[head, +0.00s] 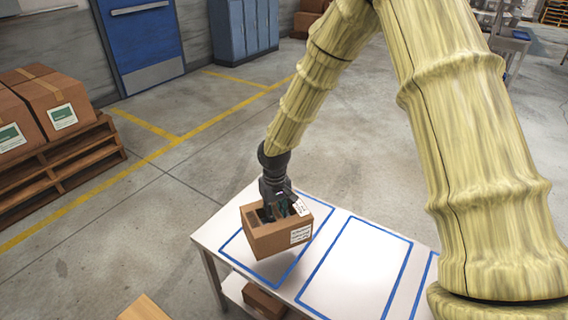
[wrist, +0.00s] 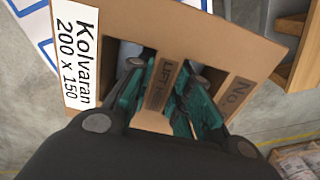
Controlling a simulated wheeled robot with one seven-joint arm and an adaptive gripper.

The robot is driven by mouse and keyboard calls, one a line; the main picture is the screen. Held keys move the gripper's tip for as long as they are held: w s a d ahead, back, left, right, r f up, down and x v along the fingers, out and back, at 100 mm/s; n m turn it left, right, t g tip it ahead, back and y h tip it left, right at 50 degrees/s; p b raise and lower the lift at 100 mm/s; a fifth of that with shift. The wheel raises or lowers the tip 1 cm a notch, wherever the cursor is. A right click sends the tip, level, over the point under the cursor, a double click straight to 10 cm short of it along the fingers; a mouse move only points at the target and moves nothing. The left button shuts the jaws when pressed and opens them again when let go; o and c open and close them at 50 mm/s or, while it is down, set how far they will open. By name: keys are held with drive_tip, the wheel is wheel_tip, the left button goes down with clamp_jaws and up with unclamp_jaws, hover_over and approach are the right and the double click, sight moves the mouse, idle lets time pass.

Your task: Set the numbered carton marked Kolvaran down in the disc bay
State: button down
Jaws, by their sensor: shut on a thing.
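The brown open-topped carton (head: 265,240) carries a white label that reads "Kolvaran 200 x 150" in the wrist view (wrist: 75,55). My gripper (head: 277,210) is shut on its middle divider, and the green finger pads (wrist: 168,90) show on either side of that strip. The carton hangs over the left part of the white table (head: 325,222), over the left blue-outlined bay (head: 238,248). It looks raised and slightly tilted; its underside is hidden. A middle bay (head: 355,270) is empty and a right bay (head: 425,295) is cut off. I see no disc mark in any bay.
A lower shelf under the table holds another brown carton (head: 262,300). Large boxes (head: 55,105) stand on a wooden pallet (head: 70,165) at left. A brown box top (head: 143,308) shows at the bottom edge.

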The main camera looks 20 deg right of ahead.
drive_tip(key=w+d+r+n+p, duration=0.2)
drive_tip(key=w+n+p, duration=0.1)
drive_tip(key=w, duration=0.2)
drive_tip(key=w+d+r+n+p, duration=0.1)
drive_tip(key=w+d+n+p, duration=0.1)
drive_tip(key=w, duration=0.3)
drive_tip(key=shift+d+r+n+p, duration=0.35)
drive_tip(key=shift+n+p, duration=0.25)
drive_tip(key=shift+p, duration=0.25)
drive_tip(key=shift+f, duration=0.3)
drive_tip(key=shift+f, duration=0.6)
drive_tip(key=shift+f+b, duration=0.2)
drive_tip(key=shift+b, duration=0.15)
wheel_tip(320, 180, down, 11)
drive_tip(key=b, duration=0.4)
drive_tip(key=shift+b, duration=0.4)
idle(0.9)
drive_tip(key=shift+f, duration=0.35)
idle(0.5)
drive_tip(key=c, duration=1.2)
unclamp_jaws()
drive_tip(key=shift+c, duration=0.2)
